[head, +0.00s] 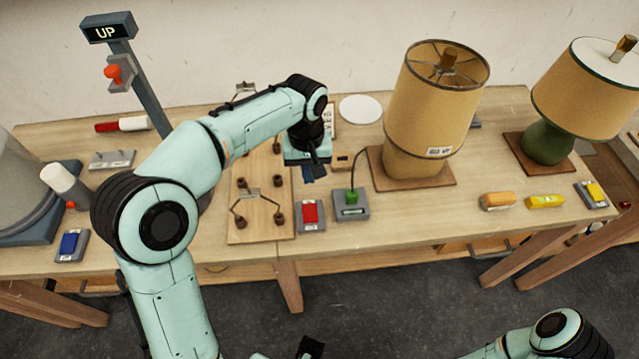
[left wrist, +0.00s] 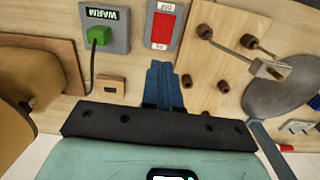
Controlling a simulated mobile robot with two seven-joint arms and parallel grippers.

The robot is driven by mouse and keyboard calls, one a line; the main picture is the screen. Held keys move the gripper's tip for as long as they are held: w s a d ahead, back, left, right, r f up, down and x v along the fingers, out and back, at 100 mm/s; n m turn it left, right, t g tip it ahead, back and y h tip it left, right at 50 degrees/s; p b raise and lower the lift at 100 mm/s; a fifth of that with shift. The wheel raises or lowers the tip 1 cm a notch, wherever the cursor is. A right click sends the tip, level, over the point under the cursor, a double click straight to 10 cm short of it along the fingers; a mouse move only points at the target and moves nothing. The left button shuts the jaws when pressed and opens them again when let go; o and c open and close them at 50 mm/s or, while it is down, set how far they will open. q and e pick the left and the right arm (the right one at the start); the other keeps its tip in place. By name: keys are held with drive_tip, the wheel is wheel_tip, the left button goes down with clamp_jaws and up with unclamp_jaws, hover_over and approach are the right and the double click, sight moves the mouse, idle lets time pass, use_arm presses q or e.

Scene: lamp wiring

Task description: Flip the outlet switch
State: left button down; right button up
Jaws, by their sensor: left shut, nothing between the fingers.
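A red rocker switch (head: 310,212) sits in a grey plate near the table's front edge. It also shows in the left wrist view (left wrist: 161,29), with small white labels at both ends. Right beside it is a grey outlet box (head: 351,212) with a green plug (head: 351,196) and a dark cord. My left gripper (head: 309,178) is above the table, just behind the red switch. Its blue fingers (left wrist: 164,76) are together and empty, pointing toward the switch, with contact not visible.
A wooden board (head: 260,225) with pegs and wire lies left of the switch. A tan-shaded lamp (head: 435,100) stands on a wooden base (head: 442,180) to the right. A blue switch (head: 70,243) is far left. A dark part of my right arm shows at the bottom.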

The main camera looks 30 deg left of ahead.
use_arm(q)
drive_tip(key=shift+a+r, duration=0.25)
drive_tip(key=shift+r, duration=0.65)
use_arm(e)
drive_tip(key=shift+w, duration=0.2)
use_arm(q)
drive_tip(key=shift+f, duration=0.1)
drive_tip(key=b, duration=0.2)
approach(309, 207)
wheel_tip(309, 207, down, 5)
drive_tip(key=shift+s+d+f, duration=0.1)
drive_tip(key=shift+s+f, duration=0.1)
drive_tip(key=shift+f, duration=0.7)
use_arm(e)
drive_tip(key=shift+s+f, duration=0.25)
drive_tip(key=shift+f, duration=0.75)
drive_tip(key=shift+r, duration=0.1)
